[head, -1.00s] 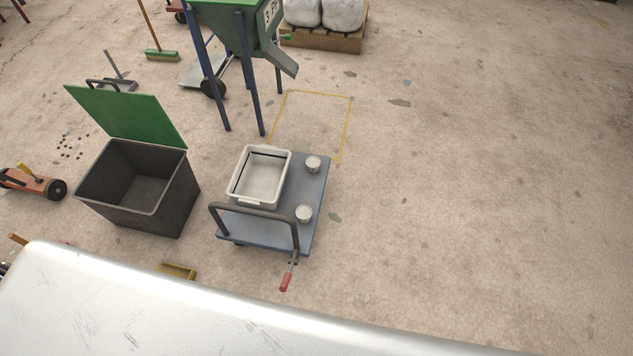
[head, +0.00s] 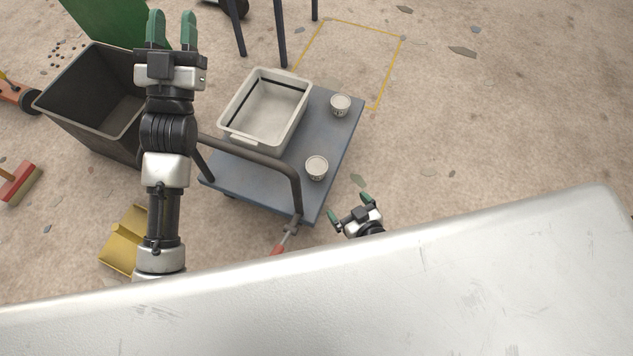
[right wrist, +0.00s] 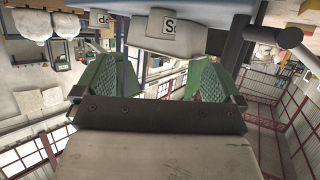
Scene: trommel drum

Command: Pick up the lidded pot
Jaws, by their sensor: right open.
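Two small pale round pots stand on the blue cart (head: 334,140): a nearer pot (head: 316,168) and a farther pot (head: 340,104). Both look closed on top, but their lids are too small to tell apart. My right gripper (head: 350,208) is open and empty, off the cart's right side, below and right of the nearer pot. In the right wrist view a labelled pale pot (right wrist: 165,32) shows beyond the open fingers (right wrist: 150,78), apart from them; a second label (right wrist: 98,18) shows to its left.
A white tray (head: 265,108) sits on the cart, left of the pots. The cart's dark handle (head: 262,161) rises at its near side. A dark bin (head: 90,95) stands left, and a yellow dustpan (head: 122,240) lies nearer. Floor right of the cart is mostly clear.

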